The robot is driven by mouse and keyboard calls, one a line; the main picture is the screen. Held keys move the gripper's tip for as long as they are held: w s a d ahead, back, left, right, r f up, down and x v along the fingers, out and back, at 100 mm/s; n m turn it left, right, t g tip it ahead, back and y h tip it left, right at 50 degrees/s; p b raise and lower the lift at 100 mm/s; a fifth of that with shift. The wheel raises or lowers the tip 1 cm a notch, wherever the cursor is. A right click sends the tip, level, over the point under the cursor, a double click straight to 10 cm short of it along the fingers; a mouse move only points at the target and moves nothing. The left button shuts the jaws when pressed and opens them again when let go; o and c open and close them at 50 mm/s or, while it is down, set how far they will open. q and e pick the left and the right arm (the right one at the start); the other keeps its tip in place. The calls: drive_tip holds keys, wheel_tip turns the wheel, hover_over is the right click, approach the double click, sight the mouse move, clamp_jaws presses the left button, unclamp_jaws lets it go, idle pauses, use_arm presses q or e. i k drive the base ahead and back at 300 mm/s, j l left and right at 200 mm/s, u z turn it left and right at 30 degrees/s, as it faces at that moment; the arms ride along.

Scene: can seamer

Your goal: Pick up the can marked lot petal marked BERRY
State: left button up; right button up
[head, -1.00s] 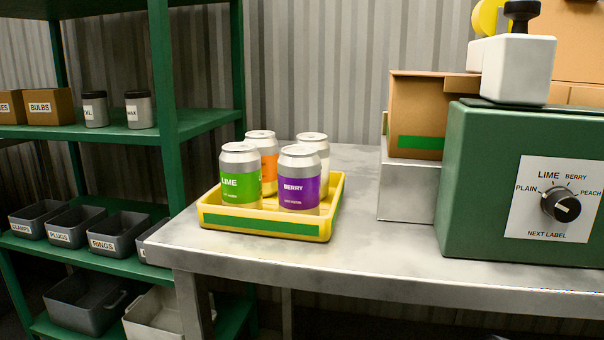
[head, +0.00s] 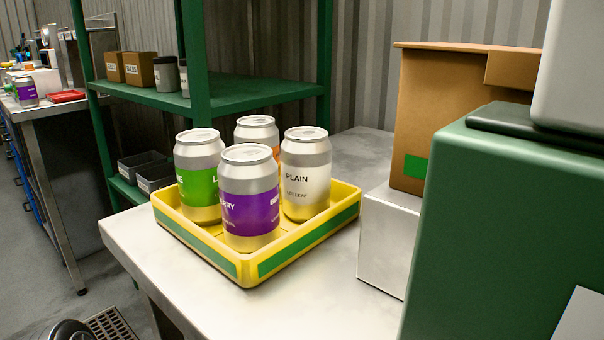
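A can with a purple BERRY label (head: 250,205) stands upright in the front of a yellow tray (head: 170,222) on the metal bench. Its label is turned partly away and its lot line is too small to read. Behind it in the tray stand a green-labelled can (head: 199,178), a white PLAIN can marked LOT LEAF (head: 306,180) and a mostly hidden orange-labelled can (head: 257,132). Another purple-labelled can (head: 27,92) stands on a far bench at the left; its text is unreadable. Neither of my grippers is in view.
A green machine (head: 490,220) and a cardboard box on a metal block (head: 388,240) stand right of the tray. A green shelf (head: 240,92) is behind. The bench (head: 310,300) is clear in front. A red tray (head: 68,96) lies on the far bench.

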sight(248, 176)
drive_tip(key=j, duration=2.8)
drive_tip(key=j+z, duration=0.25)
drive_tip(key=z, duration=2.25)
drive_tip(key=k+l, duration=0.05)
